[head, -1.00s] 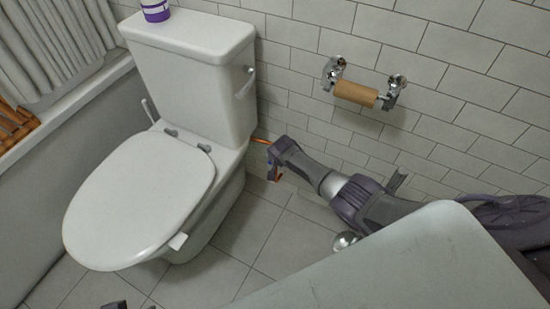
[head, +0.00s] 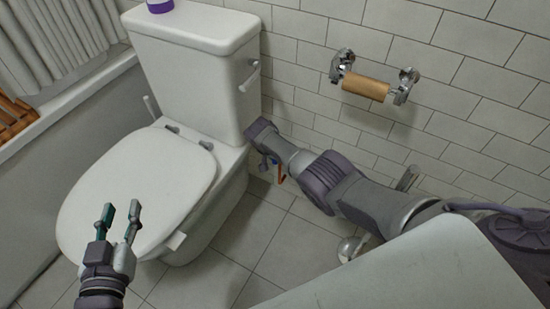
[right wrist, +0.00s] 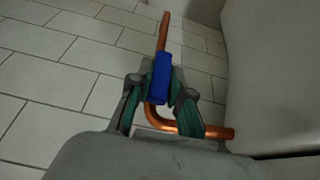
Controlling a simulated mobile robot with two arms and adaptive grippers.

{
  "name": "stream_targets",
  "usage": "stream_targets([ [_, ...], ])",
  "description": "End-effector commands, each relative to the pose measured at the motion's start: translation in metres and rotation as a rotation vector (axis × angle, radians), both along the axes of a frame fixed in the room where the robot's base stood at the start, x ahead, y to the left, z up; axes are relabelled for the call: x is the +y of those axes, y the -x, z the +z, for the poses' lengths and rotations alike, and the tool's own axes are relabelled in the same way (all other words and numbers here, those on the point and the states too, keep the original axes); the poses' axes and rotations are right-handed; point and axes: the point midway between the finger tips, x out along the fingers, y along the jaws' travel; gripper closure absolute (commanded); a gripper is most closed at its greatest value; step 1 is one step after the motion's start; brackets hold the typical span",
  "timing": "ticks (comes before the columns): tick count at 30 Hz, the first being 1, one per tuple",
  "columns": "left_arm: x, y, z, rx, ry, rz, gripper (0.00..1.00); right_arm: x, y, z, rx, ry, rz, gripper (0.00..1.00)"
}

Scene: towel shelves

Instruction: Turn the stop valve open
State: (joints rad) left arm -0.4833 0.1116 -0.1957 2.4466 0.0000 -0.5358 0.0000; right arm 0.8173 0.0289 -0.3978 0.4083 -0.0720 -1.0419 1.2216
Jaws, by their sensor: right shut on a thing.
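The stop valve's blue handle (right wrist: 161,78) stands between the two fingers of my right gripper (right wrist: 161,88) in the right wrist view, and the fingers are shut on it. A copper pipe (right wrist: 178,125) runs up behind the handle and bends to the right below it. In the head view my right arm reaches down beside the toilet's right side; a bit of copper pipe (head: 281,174) shows under the wrist, and the valve is mostly hidden. My left gripper (head: 121,210) is open and empty in front of the toilet lid.
The toilet (head: 140,185) with its lid down stands left of my right arm. A paper holder with a bare cardboard roll (head: 365,86) is on the tiled wall above that arm. A pale flat surface (head: 400,270) fills the lower right. Floor tiles (head: 240,235) are clear between them.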

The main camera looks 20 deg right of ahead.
Motion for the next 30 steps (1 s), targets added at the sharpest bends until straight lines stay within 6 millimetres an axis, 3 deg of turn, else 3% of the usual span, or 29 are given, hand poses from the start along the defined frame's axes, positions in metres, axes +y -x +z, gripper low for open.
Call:
stream_targets([
  [12, -0.0007, -0.0007, 0.0027, -0.015, 0.003, -0.001, 0.60, -0.0013, -0.0002, 0.0001, 0.002, 0.004, 0.000, 1.00],
  [13, -0.0006, -0.0007, 0.0027, -0.015, 0.003, -0.001, 0.60, -0.0014, -0.0003, 0.0001, 0.002, 0.004, 0.000, 0.77],
  [17, -0.0006, -0.0006, 0.0027, -0.015, 0.003, -0.001, 0.60, -0.0010, -0.0003, 0.0001, 0.001, 0.004, 0.000, 0.56],
  [30, -0.0006, -0.0007, 0.0021, -0.013, 0.003, -0.001, 0.60, 0.0018, 0.0004, 0.0037, 0.001, 0.001, 0.001, 0.56],
])
